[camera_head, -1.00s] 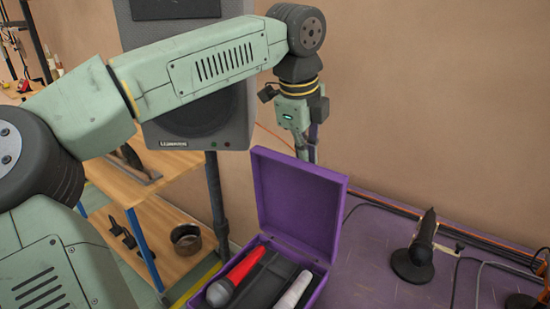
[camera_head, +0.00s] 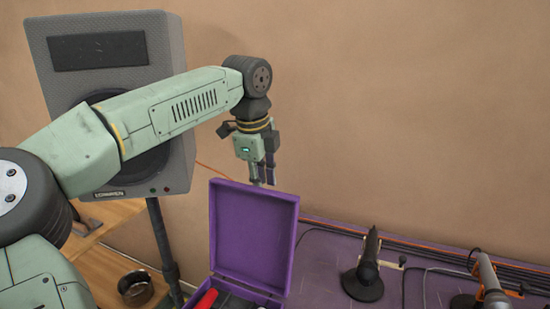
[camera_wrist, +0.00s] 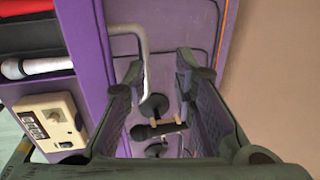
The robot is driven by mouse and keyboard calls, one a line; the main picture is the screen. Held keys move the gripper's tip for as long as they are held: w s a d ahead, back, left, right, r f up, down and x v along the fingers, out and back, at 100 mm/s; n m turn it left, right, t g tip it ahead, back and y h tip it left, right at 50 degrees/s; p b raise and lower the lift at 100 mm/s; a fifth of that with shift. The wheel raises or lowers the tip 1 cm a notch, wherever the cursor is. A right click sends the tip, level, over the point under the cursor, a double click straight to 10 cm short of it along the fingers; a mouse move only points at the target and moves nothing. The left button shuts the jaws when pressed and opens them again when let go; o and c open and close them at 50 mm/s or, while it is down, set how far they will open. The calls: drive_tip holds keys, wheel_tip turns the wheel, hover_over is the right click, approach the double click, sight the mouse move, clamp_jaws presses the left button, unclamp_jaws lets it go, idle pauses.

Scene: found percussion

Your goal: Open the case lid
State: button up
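The purple case (camera_head: 275,299) stands on the purple surface, with its lid (camera_head: 252,235) raised and standing nearly upright. A red item (camera_head: 207,299) shows in the case at the bottom edge of the head view. My gripper (camera_head: 262,180) is at the top edge of the lid, on its far side, with its fingertips partly hidden by it. In the wrist view my gripper (camera_wrist: 158,70) has its two fingers wide apart with nothing between them. The lid (camera_wrist: 92,70) shows left of the fingers; contact cannot be told.
A grey speaker (camera_head: 110,75) on a stand (camera_head: 162,240) is behind my arm. Microphones on round bases (camera_head: 365,280) and cables lie right of the case. A dark cup (camera_head: 137,289) sits on a wooden shelf at lower left. The wall is close behind.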

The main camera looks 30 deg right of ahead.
drive_tip(key=w+d+r, duration=0.1)
drive_tip(key=w+d, duration=0.4)
drive_tip(key=d, duration=0.2)
drive_tip(key=shift+r, duration=0.15)
idle(0.6)
drive_tip(key=v, duration=1.2)
idle(0.4)
